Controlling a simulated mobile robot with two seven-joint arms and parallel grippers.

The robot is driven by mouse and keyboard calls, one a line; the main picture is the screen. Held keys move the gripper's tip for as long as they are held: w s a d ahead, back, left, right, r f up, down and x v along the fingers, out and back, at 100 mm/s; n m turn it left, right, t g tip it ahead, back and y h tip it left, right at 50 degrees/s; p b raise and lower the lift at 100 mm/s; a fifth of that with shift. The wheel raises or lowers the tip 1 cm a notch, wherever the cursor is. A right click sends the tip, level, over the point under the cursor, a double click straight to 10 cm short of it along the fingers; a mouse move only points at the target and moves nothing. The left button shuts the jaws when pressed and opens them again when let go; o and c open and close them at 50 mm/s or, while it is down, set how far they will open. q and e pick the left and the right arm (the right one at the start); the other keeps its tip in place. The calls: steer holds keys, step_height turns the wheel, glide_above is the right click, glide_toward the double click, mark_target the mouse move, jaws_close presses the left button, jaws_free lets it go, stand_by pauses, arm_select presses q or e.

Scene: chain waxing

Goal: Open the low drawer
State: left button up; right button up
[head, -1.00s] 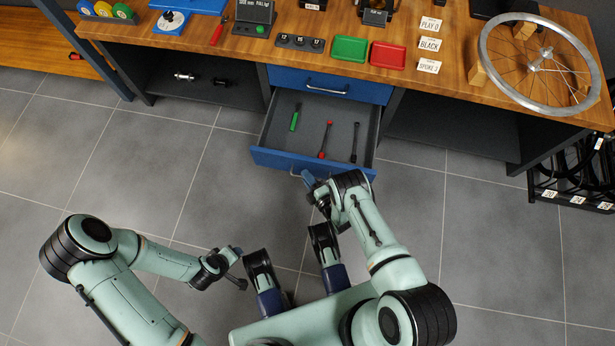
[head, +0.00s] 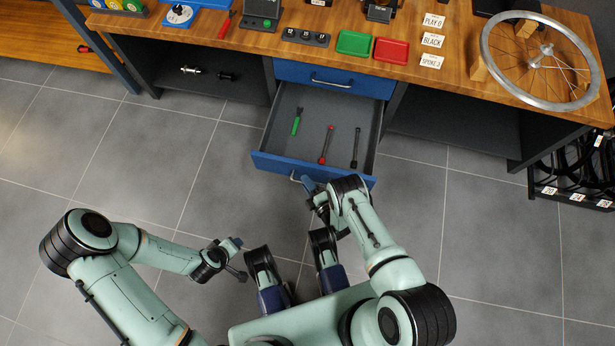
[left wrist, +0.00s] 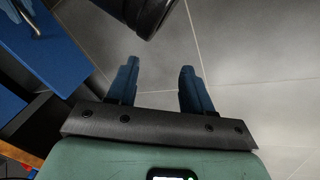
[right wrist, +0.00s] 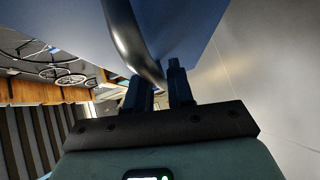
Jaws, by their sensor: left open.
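The low drawer (head: 275,163) is pulled out from under the workbench, its grey inside open to view. A green-handled tool (head: 296,121), a red-and-black tool (head: 326,145) and a black tool (head: 356,147) lie in it. My right gripper (head: 311,190) is at the drawer's front, at the curved metal handle (head: 296,177). In the right wrist view the handle (right wrist: 127,35) runs down to between the closely spaced fingers (right wrist: 160,82), which look shut on it. My left gripper (head: 238,257) is open and empty above the floor, left of the drawer; its spread fingers show in the left wrist view (left wrist: 158,85).
The upper drawer (head: 300,73) is shut above the low one. The wooden bench top holds a green tray (head: 354,43), a red tray (head: 391,50) and a spoked wheel (head: 540,62). Grey tiled floor (head: 480,240) is free on both sides.

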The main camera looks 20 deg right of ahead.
steer(key=shift+o, duration=0.6)
arm_select(q)
steer(key=s+d+r+g+p, duration=0.1)
steer(key=s+d+r+p, duration=0.1)
steer(key=s, duration=0.2)
steer(key=s+d+r+g+h+p, duration=0.1)
steer(key=s+r+p, duration=0.2)
steer(key=shift+s+d+r+m, duration=0.25)
steer(key=shift+s+d+m, duration=0.05)
steer(key=shift+s+d, duration=0.1)
arm_select(e)
steer(key=v, duration=1.2)
arm_select(q)
steer(key=shift+w, duration=0.1)
